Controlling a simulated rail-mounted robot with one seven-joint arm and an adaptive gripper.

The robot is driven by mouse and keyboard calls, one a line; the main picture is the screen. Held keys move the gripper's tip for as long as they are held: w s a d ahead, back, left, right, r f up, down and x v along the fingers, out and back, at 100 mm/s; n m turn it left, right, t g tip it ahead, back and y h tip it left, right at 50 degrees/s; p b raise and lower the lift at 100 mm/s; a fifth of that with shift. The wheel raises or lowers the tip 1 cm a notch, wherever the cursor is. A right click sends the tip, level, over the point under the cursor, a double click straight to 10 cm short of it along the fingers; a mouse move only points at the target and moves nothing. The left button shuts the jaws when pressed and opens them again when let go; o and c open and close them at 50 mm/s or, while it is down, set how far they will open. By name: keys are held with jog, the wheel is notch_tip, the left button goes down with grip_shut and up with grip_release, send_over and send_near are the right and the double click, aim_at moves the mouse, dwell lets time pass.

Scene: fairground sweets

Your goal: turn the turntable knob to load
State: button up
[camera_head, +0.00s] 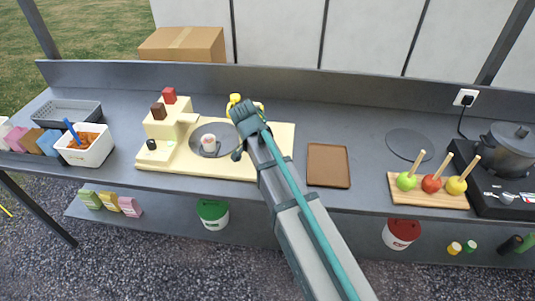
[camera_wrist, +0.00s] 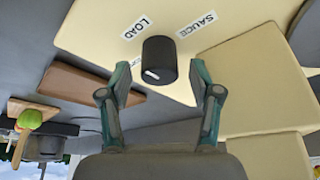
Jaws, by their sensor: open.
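The turntable knob (camera_wrist: 159,60) is a black cylinder with a white mark at its lower left in the wrist view. Around it on the cream panel are a LOAD label (camera_wrist: 138,27) at upper left, a SAUCE label (camera_wrist: 197,24) at upper right and a third label, partly hidden by a finger, at lower left. The mark faces roughly toward that third label. My gripper (camera_wrist: 161,72) is open, one finger on each side of the knob in the picture; contact cannot be told. In the head view, the black knob (camera_head: 151,144) is at the cream machine's left front.
Cream blocks (camera_head: 160,128) rise behind the knob. A white tub (camera_head: 98,152) stands left, a brown tray (camera_head: 328,165) and skewered apples on a board (camera_head: 420,199) right.

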jog(key=v, duration=1.1)
